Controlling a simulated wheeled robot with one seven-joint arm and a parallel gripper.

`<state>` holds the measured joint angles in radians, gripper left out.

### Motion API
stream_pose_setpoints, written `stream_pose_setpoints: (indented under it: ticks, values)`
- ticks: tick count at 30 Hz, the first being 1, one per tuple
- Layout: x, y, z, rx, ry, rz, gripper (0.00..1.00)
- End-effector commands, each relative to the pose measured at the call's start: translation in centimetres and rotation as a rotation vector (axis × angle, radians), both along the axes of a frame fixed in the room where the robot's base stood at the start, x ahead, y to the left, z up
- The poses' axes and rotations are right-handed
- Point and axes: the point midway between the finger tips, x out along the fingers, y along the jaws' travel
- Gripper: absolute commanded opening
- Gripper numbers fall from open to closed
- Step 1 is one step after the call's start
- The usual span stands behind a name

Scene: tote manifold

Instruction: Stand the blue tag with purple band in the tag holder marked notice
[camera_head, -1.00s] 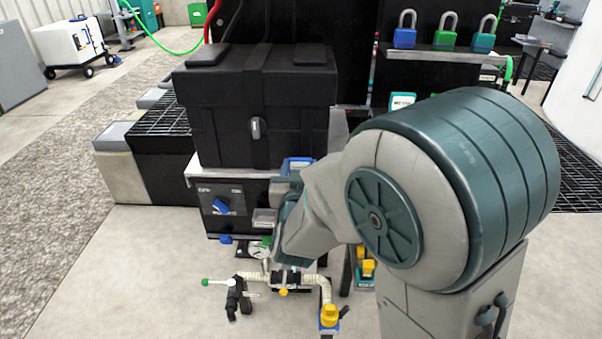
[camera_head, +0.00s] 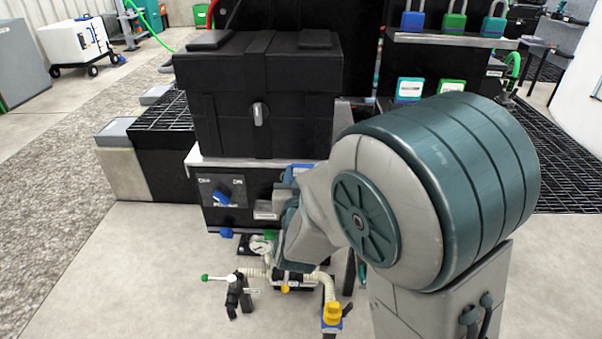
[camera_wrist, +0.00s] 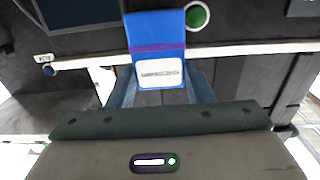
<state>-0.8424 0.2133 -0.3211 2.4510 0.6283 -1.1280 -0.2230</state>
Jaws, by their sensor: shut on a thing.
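The blue tag with purple band (camera_wrist: 155,28) is upright in the wrist view, with a white label near its lower end. My gripper (camera_wrist: 160,92) is shut on the lower end of this tag, a finger at each side. In the head view my arm hides most of the gripper; a bit of blue shows beside it, but I cannot tell if it is the tag. I cannot make out a holder marked notice; small plates are too small to read.
A black box (camera_head: 258,105) stands on a cabinet with a blue knob (camera_head: 221,197). A teal tag (camera_head: 409,89) and a green tag (camera_head: 451,86) stand on a ledge behind my arm. Padlocks (camera_head: 453,22) sit above. Pale pipework with a yellow valve (camera_head: 332,313) stands low in front.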

Motion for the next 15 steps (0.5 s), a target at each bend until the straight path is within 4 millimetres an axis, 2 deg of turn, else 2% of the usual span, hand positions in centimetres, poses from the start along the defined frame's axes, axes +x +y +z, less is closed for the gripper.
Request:
stream_pose_setpoints:
  ticks: [1, 15]
  values:
    - [0.0, 0.0, -0.7, 0.000, 0.000, 0.000, 0.24]
    - [0.0, 0.0, -4.0, 0.000, 0.000, 0.000, 0.24]
